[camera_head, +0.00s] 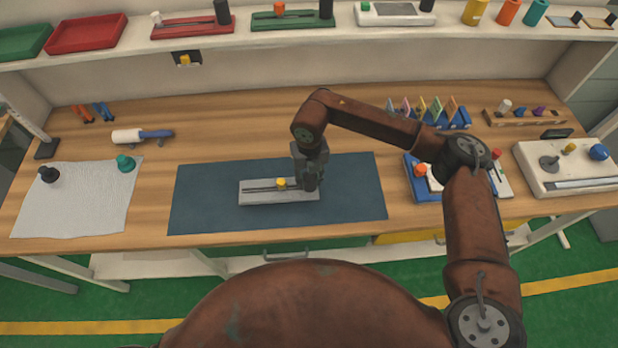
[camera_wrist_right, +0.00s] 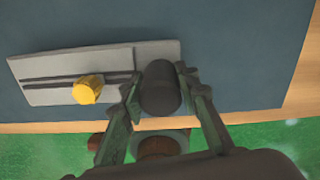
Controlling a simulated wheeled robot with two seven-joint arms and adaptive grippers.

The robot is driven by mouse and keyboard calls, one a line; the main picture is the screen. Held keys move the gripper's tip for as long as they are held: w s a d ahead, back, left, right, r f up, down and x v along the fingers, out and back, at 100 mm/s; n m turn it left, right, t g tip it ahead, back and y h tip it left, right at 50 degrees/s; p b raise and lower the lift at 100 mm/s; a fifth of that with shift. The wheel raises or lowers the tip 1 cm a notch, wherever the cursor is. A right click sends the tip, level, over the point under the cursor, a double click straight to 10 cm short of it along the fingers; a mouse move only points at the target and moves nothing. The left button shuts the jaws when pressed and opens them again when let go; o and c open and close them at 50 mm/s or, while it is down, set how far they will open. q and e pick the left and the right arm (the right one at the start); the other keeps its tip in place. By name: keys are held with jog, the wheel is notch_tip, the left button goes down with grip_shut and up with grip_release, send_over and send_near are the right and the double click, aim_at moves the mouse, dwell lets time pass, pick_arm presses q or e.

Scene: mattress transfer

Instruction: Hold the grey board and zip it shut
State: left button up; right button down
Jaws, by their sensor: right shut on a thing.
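The grey board (camera_head: 256,197) lies flat on the dark blue mat, with a dark slot along its length and a yellow knob (camera_head: 282,183) on the slot near the middle. In the right wrist view the board (camera_wrist_right: 40,91) shows with the yellow knob (camera_wrist_right: 88,89) on its slot. My right gripper (camera_head: 311,184) is at the board's right end, pointing down. In the right wrist view my right gripper (camera_wrist_right: 158,93) is shut on a dark upright post (camera_wrist_right: 160,88) at that end. My left gripper is not in view.
The dark mat (camera_head: 350,190) lies on the wooden table, clear around the board. A white cloth (camera_head: 75,205) lies at left and a blue tray (camera_head: 428,190) at right. A shelf (camera_head: 340,35) with several items runs along the back.

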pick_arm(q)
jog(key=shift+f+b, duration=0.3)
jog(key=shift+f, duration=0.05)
pick_arm(e)
jog(key=shift+f, duration=0.6)
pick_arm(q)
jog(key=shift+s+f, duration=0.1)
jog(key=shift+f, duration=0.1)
pick_arm(e)
jog(key=shift+f, duration=0.35)
jog(key=shift+f+b, duration=0.5)
jog(key=shift+f, duration=0.1)
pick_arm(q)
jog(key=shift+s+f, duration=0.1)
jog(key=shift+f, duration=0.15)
pick_arm(e)
jog(key=shift+r, duration=0.1)
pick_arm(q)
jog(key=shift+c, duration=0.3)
